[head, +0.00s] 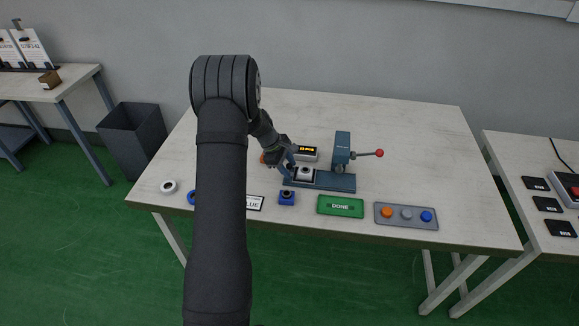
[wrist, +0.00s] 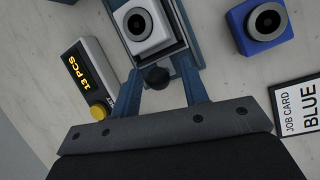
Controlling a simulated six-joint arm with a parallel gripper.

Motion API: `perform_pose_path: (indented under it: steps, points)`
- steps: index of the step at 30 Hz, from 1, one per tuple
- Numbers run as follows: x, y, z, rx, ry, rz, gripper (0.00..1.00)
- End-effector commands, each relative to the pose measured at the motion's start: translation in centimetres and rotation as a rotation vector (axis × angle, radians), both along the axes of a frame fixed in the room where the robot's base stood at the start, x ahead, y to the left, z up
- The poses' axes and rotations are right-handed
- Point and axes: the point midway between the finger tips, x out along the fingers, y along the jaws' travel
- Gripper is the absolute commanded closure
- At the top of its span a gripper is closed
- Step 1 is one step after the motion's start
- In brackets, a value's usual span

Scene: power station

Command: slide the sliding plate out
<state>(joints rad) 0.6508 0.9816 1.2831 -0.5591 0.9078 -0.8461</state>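The blue press (head: 342,150) stands on the table with its base (head: 335,181) reaching left. The sliding plate (wrist: 166,51) lies in the base, seen as a dark-edged plate under a white block with a grey ring (wrist: 145,25); that block also shows in the head view (head: 305,173). A black knob (wrist: 156,77) sits at the plate's near end in the wrist view. My gripper (wrist: 160,72) has its two blue fingers apart, one on each side of the knob, with gaps visible. In the head view my gripper (head: 288,167) is at the base's left end.
A counter reading "13 PCS" (wrist: 85,72) stands close beside my gripper. A blue block with a dark ring (wrist: 262,24) and a job card reading "BLUE" (wrist: 298,108) lie opposite.

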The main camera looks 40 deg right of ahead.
Motion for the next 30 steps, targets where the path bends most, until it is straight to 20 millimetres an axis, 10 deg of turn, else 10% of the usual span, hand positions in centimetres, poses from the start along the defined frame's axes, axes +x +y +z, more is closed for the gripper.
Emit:
perform_pose_path:
  steps: [11, 30]
  points:
    - [0.3, 0.4, 1.4, -0.002, 0.0, -0.001, 0.59]
    - [3.4, 5.6, 14.1, -0.002, -0.002, 0.001, 0.59]
